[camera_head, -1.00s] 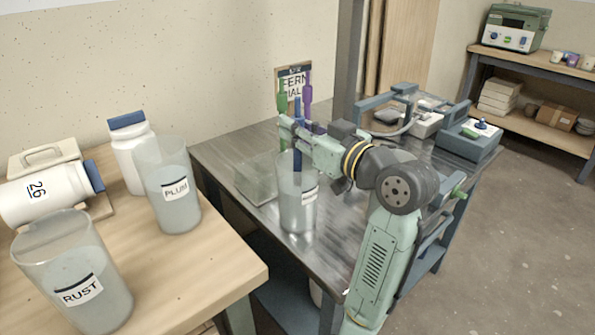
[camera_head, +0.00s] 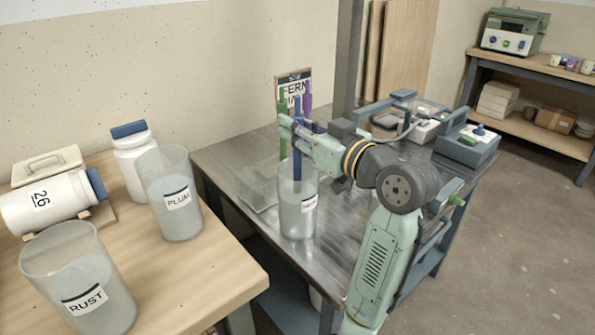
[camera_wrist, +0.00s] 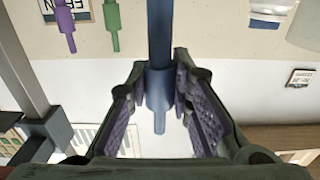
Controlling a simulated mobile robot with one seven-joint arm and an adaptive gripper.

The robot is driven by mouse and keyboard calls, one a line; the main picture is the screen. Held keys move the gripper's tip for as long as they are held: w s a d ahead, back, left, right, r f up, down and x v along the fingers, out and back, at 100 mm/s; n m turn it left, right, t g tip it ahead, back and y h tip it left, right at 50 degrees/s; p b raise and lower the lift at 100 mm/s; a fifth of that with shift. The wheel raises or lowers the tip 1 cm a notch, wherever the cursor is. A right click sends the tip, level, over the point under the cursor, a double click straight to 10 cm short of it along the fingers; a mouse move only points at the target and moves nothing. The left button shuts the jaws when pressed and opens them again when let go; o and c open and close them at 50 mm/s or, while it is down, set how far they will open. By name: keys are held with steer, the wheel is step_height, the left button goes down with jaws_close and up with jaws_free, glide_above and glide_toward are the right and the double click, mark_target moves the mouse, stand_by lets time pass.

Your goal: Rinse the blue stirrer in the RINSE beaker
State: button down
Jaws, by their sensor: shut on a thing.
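The blue stirrer (camera_head: 297,160) is upright in my gripper (camera_head: 288,124), and its lower end reaches into the clear beaker (camera_head: 298,221) on the metal table. The beaker's label is too small to read, and the stirrer's tip is hard to make out through the cloudy wall. In the wrist view the blue stirrer (camera_wrist: 160,35) runs between the two purple-padded fingers of my gripper (camera_wrist: 158,100), which are shut on its thicker collar.
A green stirrer (camera_head: 283,97) and a purple stirrer (camera_head: 308,91) hang by the FERN sign (camera_head: 294,80) behind. PLUM (camera_head: 180,222) and RUST (camera_head: 102,306) beakers stand on the wooden table.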

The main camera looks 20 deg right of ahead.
mark_target(297, 162)
steer(key=shift+f+b, duration=1.05)
steer(key=shift+f, duration=0.3)
steer(key=shift+r, duration=0.2)
steer(key=shift+r+p, duration=1.05)
steer(key=shift+r, duration=0.1)
steer(key=shift+f+b, duration=1)
steer(key=shift+f, duration=0.3)
